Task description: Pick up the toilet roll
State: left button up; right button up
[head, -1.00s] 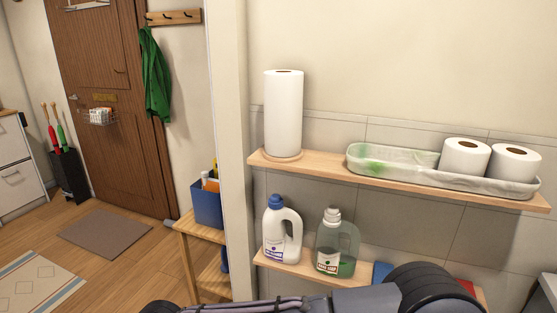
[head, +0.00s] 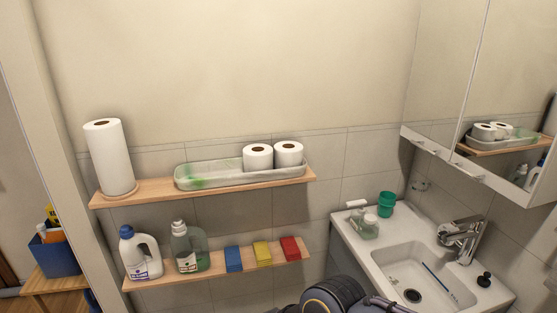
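Two white toilet rolls stand upright side by side in the right half of a long pale tray (head: 215,174) on the upper wooden shelf (head: 150,191). One is the left toilet roll (head: 258,158), the other the right toilet roll (head: 289,153). A taller white paper roll (head: 108,158) stands on a round base at the shelf's left end. A dark part of my own arm shows at the bottom edge, below the shelves. Neither of my grippers shows in the head view.
The lower shelf (head: 205,275) holds a white bottle (head: 140,254), a green bottle (head: 189,247) and blue, yellow and red sponges (head: 262,254). On the right are a sink (head: 425,270), a green cup (head: 386,204) and a mirror cabinet (head: 470,90). The wall above the upper shelf is bare.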

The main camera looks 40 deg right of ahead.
aim_at(256, 158)
jog(key=z, duration=0.45)
jog(key=l+z, duration=0.15)
jog(key=z, duration=0.75)
